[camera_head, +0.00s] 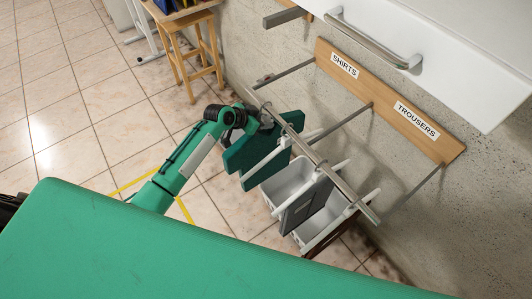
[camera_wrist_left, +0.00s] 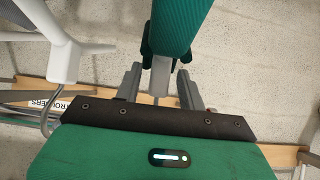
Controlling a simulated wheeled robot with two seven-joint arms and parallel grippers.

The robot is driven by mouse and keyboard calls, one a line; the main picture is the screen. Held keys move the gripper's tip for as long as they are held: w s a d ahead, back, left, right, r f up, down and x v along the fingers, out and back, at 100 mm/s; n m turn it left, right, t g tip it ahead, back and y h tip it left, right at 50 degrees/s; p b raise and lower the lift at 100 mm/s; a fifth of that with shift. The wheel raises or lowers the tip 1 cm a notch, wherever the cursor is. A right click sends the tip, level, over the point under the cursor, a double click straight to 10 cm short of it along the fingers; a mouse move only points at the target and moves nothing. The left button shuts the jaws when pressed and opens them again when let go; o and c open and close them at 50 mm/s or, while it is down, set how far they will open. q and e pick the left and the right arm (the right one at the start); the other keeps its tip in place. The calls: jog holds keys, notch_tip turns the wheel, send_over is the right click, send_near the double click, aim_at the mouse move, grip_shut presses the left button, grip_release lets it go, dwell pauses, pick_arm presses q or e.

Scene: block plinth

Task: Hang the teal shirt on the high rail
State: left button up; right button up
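The teal shirt (camera_head: 262,147) hangs near the left end of a long grey rail (camera_head: 335,182) in the head view; my left gripper (camera_head: 262,116) is at its top, by the rail. In the left wrist view, a narrow teal piece, apparently the shirt (camera_wrist_left: 181,25), shows edge-on beyond the fingers. The left gripper (camera_wrist_left: 158,85) has its fingers apart, with a grey bar, perhaps the hanger's neck, between them. I cannot tell whether the hook rests on the rail. My right gripper is in neither view.
Grey (camera_head: 303,208) and brown (camera_head: 330,236) garments hang farther right. Pale bins (camera_head: 277,191) stand below. Bars run to a wall board labelled SHIRTS (camera_head: 344,66) and TROUSERS (camera_head: 415,119). A white drawer (camera_head: 440,45) overhangs top right. A wooden stool (camera_head: 190,22) stands behind; left floor is clear.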

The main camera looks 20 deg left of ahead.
pick_arm(q)
jog(key=c, duration=0.6)
jog(key=shift+s+a+r+p, duration=0.1)
jog(key=shift+s+r+p, duration=0.05)
jog(key=shift+r+p, duration=0.55)
jog(key=shift+s+a+r+p, duration=0.15)
jog(key=shift+r+p, duration=0.2)
jog(key=shift+p, duration=0.05)
jog(key=shift+s+a+r+p, duration=0.15)
jog(key=shift+r+p, duration=0.2)
jog(key=shift+s, duration=0.15)
